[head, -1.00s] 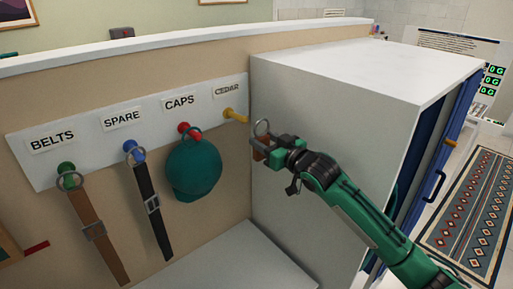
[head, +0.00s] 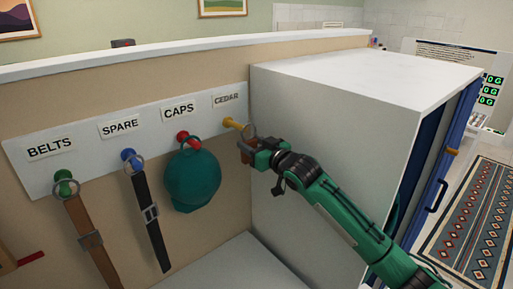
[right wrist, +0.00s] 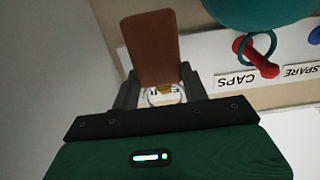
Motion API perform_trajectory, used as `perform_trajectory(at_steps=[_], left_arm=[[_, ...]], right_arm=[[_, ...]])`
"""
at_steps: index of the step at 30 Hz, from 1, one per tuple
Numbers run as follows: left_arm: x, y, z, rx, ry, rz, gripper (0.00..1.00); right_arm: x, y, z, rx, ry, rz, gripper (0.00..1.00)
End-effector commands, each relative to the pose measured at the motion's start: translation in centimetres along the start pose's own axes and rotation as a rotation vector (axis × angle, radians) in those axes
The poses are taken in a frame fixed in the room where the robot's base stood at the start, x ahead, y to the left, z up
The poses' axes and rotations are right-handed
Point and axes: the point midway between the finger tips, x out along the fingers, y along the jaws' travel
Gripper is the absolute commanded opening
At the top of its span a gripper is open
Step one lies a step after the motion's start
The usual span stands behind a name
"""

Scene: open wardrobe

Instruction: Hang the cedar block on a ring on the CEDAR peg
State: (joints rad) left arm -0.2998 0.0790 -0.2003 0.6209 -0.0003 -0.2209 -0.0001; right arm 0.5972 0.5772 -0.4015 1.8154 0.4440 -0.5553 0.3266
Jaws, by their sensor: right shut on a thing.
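The cedar block (head: 246,149) is a small brown block with a metal ring (head: 250,130) at its top. My right gripper (head: 251,151) is shut on the block, which also shows in the right wrist view (right wrist: 152,50). The yellow CEDAR peg (head: 232,123) sticks out of the white board under the CEDAR label (head: 227,98). The ring is close by the peg's tip. In the right wrist view, yellow of the peg shows within the ring (right wrist: 165,94); I cannot tell whether the ring is around the peg. My left gripper is not in view.
A teal cap (head: 192,176) hangs on the red CAPS peg, left of my gripper. A black belt (head: 150,212) hangs on the blue peg and a brown belt (head: 88,238) on the green one. The white wardrobe side panel (head: 320,120) stands close on the right.

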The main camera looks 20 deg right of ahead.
Motion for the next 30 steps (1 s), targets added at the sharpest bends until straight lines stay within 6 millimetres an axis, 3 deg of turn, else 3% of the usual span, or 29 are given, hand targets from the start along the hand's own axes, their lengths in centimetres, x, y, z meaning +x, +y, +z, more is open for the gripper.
perform_trajectory(at_steps=[30], left_arm=[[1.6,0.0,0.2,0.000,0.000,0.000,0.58]], right_arm=[[5.8,0.0,0.8,0.000,0.000,0.001,0.23]])
